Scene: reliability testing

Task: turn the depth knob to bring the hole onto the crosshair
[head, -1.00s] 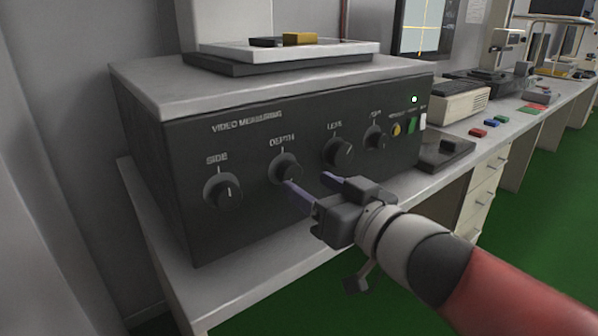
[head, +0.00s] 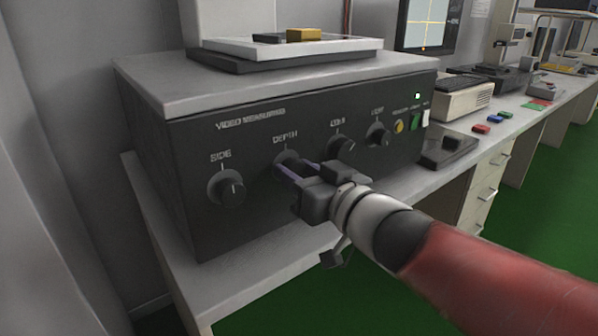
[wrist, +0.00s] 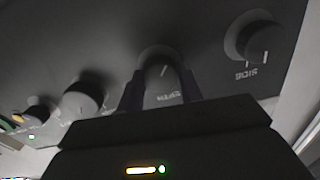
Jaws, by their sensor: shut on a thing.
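The depth knob (head: 286,160) is a dark round knob on the black front panel of the video measuring unit, under the label DEPTH. It also shows in the wrist view (wrist: 158,62), between my two fingers. My gripper (head: 296,172) is shut on the depth knob, with one finger on each side of it. The fingers hide part of the knob in the head view. The screen (head: 428,24) at the upper right shows yellow crosshair lines on a pale picture, with a small orange spot near its bottom edge. The hole cannot be made out clearly.
The side knob (head: 226,187) is left of the depth knob, and two more knobs (head: 340,146) are to its right. A stage with a gold block (head: 303,34) sits on top of the unit. A dark box (head: 448,148) stands on the bench to the right.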

